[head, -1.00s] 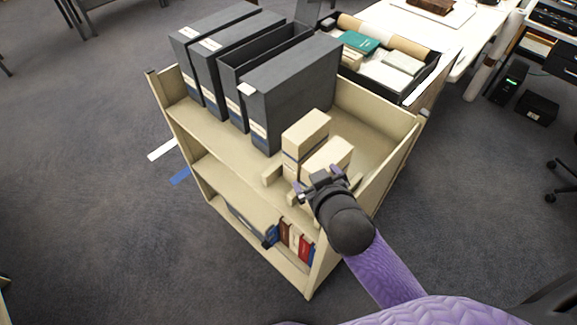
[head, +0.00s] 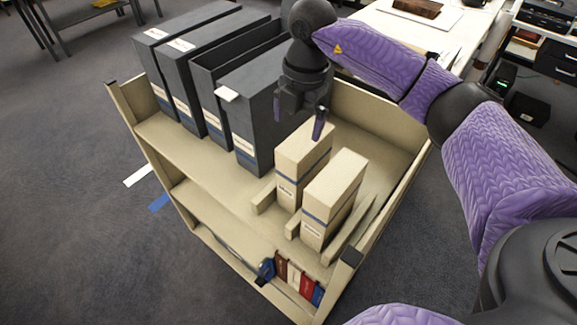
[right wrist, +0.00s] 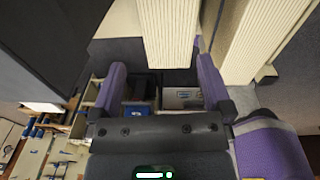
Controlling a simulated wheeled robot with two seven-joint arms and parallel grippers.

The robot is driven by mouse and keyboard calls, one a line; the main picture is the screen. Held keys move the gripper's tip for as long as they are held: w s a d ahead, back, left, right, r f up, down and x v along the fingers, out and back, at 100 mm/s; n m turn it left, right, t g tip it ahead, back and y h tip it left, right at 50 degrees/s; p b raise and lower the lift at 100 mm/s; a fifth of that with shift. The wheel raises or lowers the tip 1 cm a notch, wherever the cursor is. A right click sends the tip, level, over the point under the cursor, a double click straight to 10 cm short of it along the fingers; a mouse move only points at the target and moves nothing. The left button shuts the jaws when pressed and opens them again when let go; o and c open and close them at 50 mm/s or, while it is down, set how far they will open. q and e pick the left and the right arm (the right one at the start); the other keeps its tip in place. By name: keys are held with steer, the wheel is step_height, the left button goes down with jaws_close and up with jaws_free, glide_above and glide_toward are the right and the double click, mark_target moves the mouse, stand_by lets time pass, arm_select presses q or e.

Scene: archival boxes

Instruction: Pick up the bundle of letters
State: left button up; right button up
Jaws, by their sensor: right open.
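Two cream upright blocks with ridged, paper-like sides stand side by side on the cart's top shelf. Each has a blue band and a white label, so they look like bundles of letters. The left bundle (head: 288,170) is nearer the grey boxes; the right bundle (head: 326,205) is beside it. My right gripper (head: 299,118) is open and points down at the left bundle's top. In the right wrist view, one bundle (right wrist: 172,35) shows ahead of the open fingers (right wrist: 160,88), the other (right wrist: 265,40) outside the right finger. My left gripper is not in view.
Tall grey archival boxes (head: 250,130) stand close on the left of the cart. The beige cart (head: 395,115) has raised end walls and low dividers by the bundles. Books (head: 293,276) sit on the lower shelf. Bare shelf shows behind the bundles.

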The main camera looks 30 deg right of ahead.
mark_target(305, 150)
steer(key=shift+s+d+m+h, duration=0.15)
steer(key=shift+d+m+h, duration=0.25)
steer(key=shift+d, duration=0.5)
steer(key=f, duration=0.4)
steer(key=f+b, duration=0.1)
steer(key=f, duration=0.4)
steer(key=shift+w+d+f, duration=0.1)
steer(key=shift+w+d, duration=0.05)
steer(key=shift+w, duration=0.05)
jaws_close()
